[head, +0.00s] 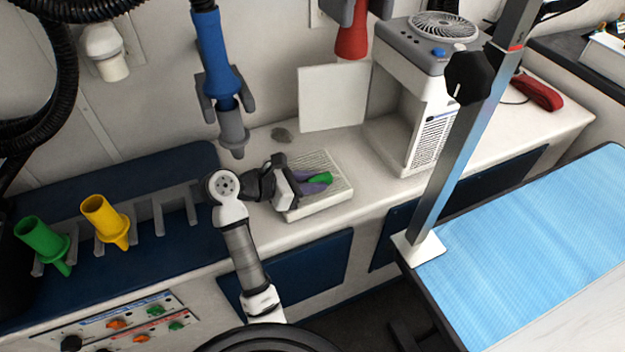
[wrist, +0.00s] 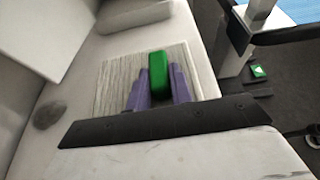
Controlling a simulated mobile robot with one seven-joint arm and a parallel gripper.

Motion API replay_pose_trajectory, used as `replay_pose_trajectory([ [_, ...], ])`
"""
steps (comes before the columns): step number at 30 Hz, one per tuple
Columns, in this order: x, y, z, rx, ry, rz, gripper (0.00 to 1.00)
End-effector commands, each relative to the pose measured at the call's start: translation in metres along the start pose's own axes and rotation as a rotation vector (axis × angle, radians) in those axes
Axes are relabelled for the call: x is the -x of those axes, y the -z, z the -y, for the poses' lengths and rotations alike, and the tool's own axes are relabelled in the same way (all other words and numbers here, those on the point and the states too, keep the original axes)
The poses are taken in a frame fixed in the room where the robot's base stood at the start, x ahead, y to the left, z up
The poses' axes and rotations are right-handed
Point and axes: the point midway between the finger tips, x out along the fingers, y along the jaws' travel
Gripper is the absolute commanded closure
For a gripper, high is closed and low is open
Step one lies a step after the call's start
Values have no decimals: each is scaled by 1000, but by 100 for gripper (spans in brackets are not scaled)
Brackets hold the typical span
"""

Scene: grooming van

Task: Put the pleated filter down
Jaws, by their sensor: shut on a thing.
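The pleated filter (head: 312,162) is a flat, pale square with fine ridges and a white rim, at the front part of the white counter. It also shows in the wrist view (wrist: 121,82), level under my fingers. A green grip (wrist: 158,72) stands up from its middle. My gripper (head: 318,182) has purple fingers, which also show in the wrist view (wrist: 158,88). They are shut on the green grip, one on each side. The filter lies flat at the counter surface; I cannot tell whether its underside touches. My gripper hides part of it.
A grey-white fan unit (head: 415,95) stands right of the filter. A white panel (head: 332,97) leans on the wall behind. A grey tuft (head: 282,135) lies on the counter (head: 270,232). A blue nozzle (head: 213,50) hangs above left. A metal post (head: 465,140) and blue-topped table (head: 545,235) are right.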

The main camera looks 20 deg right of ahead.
Motion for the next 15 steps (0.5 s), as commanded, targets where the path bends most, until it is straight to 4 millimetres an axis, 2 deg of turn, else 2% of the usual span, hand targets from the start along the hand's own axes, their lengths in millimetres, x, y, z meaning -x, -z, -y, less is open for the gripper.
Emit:
replay_pose_trajectory([
  [2,-2,4,0,0,0,0,100],
  [3,-1,3,0,0,0,0,75],
  [7,-1,3,0,1,0,0,58],
  [15,-1,2,0,1,0,0,57],
])
